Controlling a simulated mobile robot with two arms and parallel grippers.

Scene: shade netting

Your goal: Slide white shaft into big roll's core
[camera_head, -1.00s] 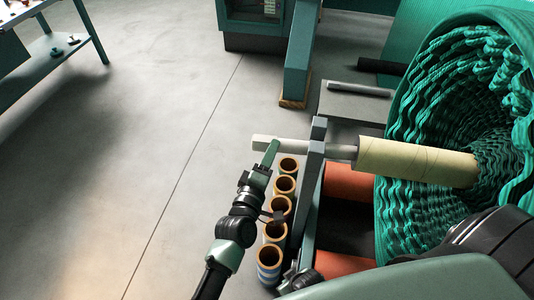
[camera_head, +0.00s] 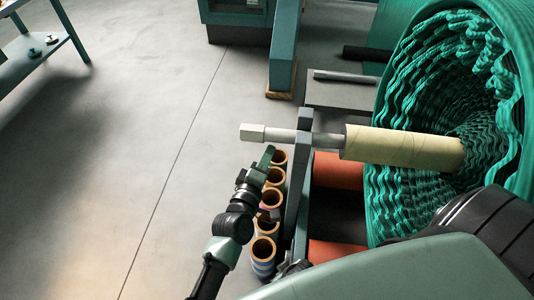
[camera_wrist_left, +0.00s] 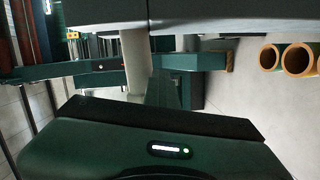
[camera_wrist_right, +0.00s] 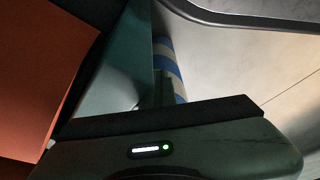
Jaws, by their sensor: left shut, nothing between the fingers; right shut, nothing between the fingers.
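The white shaft (camera_head: 281,135) lies level in the head view, with a thick pale block at its left end. It passes the grey-green upright post (camera_head: 305,125) and its right end meets the tan core (camera_head: 400,148) of the big green roll (camera_head: 400,205). How far it reaches inside is hidden. My left gripper (camera_head: 266,156) is shut and empty just below the shaft, left of the post; the pale shaft also shows in the left wrist view (camera_wrist_left: 136,65). My right gripper (camera_wrist_right: 160,88) is shut and empty in the right wrist view, near a blue-and-white striped tube (camera_wrist_right: 168,68).
A row of several open tan tubes (camera_head: 270,200) stands beside my left gripper. Orange rollers (camera_head: 325,170) lie under the roll. A grey bar (camera_head: 345,77) lies on a low block behind.

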